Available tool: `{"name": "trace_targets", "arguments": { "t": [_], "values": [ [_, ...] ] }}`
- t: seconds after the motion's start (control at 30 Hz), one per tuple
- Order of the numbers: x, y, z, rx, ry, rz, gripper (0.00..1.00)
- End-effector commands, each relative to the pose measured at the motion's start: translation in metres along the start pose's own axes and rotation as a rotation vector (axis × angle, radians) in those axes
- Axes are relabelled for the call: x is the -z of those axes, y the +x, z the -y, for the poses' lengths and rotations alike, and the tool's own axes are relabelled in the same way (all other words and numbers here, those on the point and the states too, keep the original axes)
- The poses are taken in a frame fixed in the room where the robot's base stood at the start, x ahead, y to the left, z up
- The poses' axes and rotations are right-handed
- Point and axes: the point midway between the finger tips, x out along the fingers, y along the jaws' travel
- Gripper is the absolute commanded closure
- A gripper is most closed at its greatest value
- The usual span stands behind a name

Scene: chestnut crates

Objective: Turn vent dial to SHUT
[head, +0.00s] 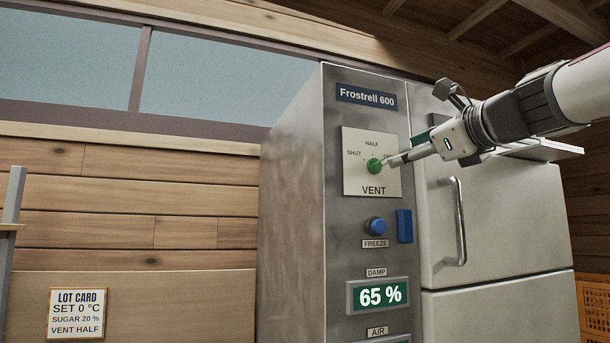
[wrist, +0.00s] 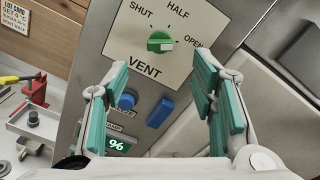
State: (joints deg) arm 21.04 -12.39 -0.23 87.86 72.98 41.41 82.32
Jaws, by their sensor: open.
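The green vent dial (head: 374,166) sits on a pale plate (head: 356,186) marked SHUT, HALF and OPEN, high on the steel cabinet front. In the wrist view the dial (wrist: 160,42) shows a white mark on its right side, toward OPEN. My gripper (head: 393,161) is at the right of the dial in the head view and covers part of the plate, including the OPEN label. In the wrist view its teal-padded fingers (wrist: 160,68) are spread wide and empty, with the dial beyond and between the tips. I see no finger on the dial.
Below the plate are a blue FREEZE button (head: 376,226), a blue block (head: 404,226) and a DAMP display (head: 378,295) reading 65 %. A white door with a handle (head: 458,222) stands at the right. A lot card (head: 77,313) reads VENT HALF.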

Motion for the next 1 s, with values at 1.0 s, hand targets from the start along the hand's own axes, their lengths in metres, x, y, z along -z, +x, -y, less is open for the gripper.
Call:
{"name": "trace_targets", "arguments": {
  "t": [1.0],
  "values": [
    [0.000,0.095,-0.001,-0.001,-0.002,-0.001,0.64]
  ]
}}
